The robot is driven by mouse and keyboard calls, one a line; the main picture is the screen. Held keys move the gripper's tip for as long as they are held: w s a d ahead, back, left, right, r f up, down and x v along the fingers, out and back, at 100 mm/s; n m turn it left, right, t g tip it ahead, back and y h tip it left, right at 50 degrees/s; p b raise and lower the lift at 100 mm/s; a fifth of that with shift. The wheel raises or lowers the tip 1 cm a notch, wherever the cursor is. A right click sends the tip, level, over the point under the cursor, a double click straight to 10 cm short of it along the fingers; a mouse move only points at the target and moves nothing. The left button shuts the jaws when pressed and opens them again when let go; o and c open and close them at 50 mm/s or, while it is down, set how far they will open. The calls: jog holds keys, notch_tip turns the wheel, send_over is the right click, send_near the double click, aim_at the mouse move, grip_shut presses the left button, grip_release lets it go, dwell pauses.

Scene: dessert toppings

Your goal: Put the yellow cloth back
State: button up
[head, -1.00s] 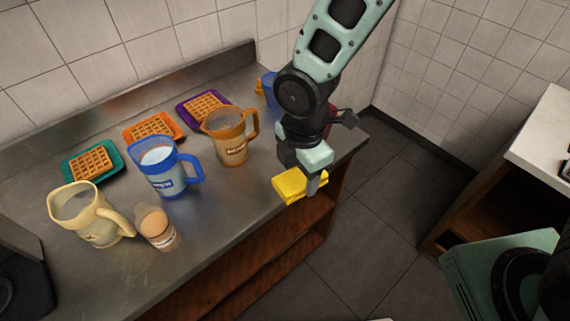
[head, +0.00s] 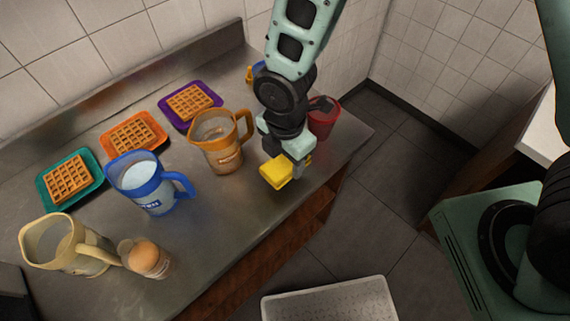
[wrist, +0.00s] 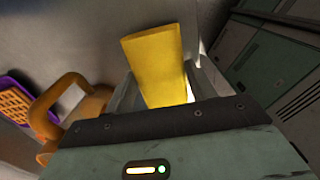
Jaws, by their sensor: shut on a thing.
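The yellow cloth (head: 277,172) is a folded block shape. My gripper (head: 291,168) is shut on it, over the front right part of the metal counter (head: 225,215). In the wrist view the cloth (wrist: 155,62) stands out between the fingers, which are partly hidden by the gripper body. I cannot tell whether the cloth touches the counter top.
An orange-rimmed pitcher (head: 222,150) stands just left of my gripper, and a red container (head: 323,118) is behind it at right. A blue pitcher (head: 148,183), a cream pitcher (head: 62,245), an egg-topped jar (head: 146,260) and waffles on coloured plates fill the left. A white tray (head: 330,298) is below.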

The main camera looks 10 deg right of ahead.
aim_at(285, 170)
jog(key=shift+f+p, duration=0.4)
jog(key=shift+f, duration=1.8)
jog(key=shift+f, duration=0.1)
jog(key=o, duration=1)
